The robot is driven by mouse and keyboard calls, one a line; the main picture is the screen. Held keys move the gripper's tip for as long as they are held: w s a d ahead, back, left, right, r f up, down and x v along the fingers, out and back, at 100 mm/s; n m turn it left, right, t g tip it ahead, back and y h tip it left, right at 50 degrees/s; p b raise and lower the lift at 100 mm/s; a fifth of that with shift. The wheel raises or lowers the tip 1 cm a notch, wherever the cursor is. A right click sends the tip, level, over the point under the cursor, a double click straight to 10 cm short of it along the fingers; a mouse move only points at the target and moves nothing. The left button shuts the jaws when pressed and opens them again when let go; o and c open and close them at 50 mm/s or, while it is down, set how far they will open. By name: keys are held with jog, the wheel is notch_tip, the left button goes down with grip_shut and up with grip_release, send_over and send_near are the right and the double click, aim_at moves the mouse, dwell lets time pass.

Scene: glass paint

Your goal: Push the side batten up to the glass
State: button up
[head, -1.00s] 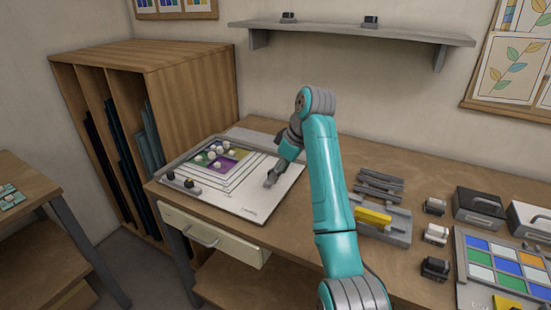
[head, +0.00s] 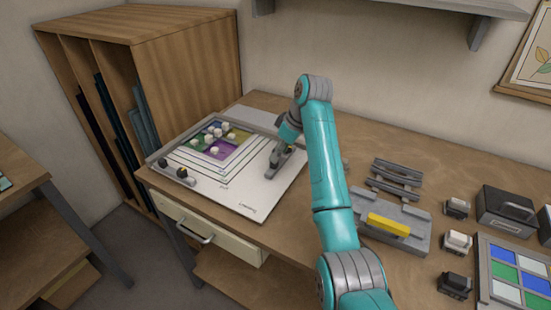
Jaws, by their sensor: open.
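The glass panel (head: 209,153), with purple, green, yellow and blue areas, lies on a white board (head: 224,197) marked with nested outlines. Several small white pieces (head: 208,139) rest on it. A thin grey batten (head: 180,141) runs along the board's far left edge. Two dark knobs (head: 182,173) sit near the board's front left edge. My gripper (head: 271,171) is open and low over the right part of the board, to the right of the glass and apart from it. I cannot tell whether a side batten is at its fingertips, as the gripper hides that spot.
A grey fixture with a yellow bar (head: 388,224) and grey racks (head: 396,176) stand right of my arm. Farther right are small blocks (head: 457,241), a dark box (head: 503,209) and a coloured glass grid (head: 515,270). A wooden cabinet (head: 187,68) stands behind left.

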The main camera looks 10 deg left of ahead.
aim_at(281, 158)
jog(key=shift+x, duration=2.05)
grip_shut()
